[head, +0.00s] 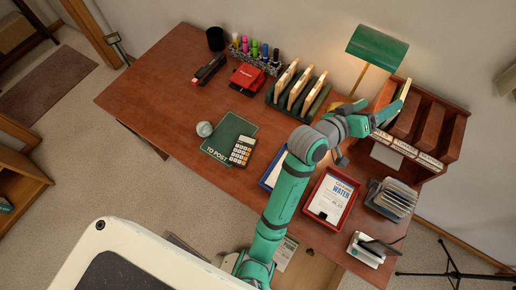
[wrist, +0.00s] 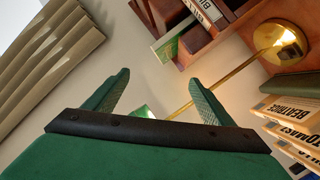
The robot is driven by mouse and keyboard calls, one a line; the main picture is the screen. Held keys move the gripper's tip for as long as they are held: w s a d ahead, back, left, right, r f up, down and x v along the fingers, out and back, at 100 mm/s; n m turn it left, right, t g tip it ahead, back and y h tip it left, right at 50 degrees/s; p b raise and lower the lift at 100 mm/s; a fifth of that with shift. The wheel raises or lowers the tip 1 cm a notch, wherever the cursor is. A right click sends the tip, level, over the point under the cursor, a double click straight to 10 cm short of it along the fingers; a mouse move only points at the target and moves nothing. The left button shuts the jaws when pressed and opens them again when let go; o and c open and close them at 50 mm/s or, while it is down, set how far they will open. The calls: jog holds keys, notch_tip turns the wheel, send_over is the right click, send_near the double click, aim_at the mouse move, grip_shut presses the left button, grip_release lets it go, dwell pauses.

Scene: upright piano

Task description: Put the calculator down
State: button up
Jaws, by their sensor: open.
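The calculator (head: 241,151), dark with pale keys and a light display, lies flat on the desk at the lower right part of the green "TO POST" mat (head: 231,126) in the head view. My gripper (head: 388,112) is far to the right of it, raised near the wooden pigeonhole rack. In the wrist view my gripper (wrist: 158,88) has its two green fingers wide apart with nothing held between them. The calculator is not in the wrist view.
A round grey object (head: 204,129) sits on the mat's left edge. The green lamp (head: 377,46) and wooden rack (head: 430,125) stand close to my gripper. A file holder (head: 298,92), red tray (head: 332,197) and card holder (head: 392,198) occupy the desk.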

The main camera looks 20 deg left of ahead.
jog(key=a+m+g, duration=0.1)
jog(key=g+y, duration=0.9)
jog(key=g, duration=0.4)
send_over(242, 150)
jog(key=shift+m, duration=0.4)
notch_tip(242, 150, down, 16)
jog(key=shift+s+f, duration=0.1)
jog(key=shift+f, duration=0.1)
jog(key=shift+w+f, duration=0.2)
jog(key=shift+f, duration=2.9)
jog(key=shift+c, duration=0.7)
jog(key=c, duration=1.2)
jog(key=shift+r, duration=0.1)
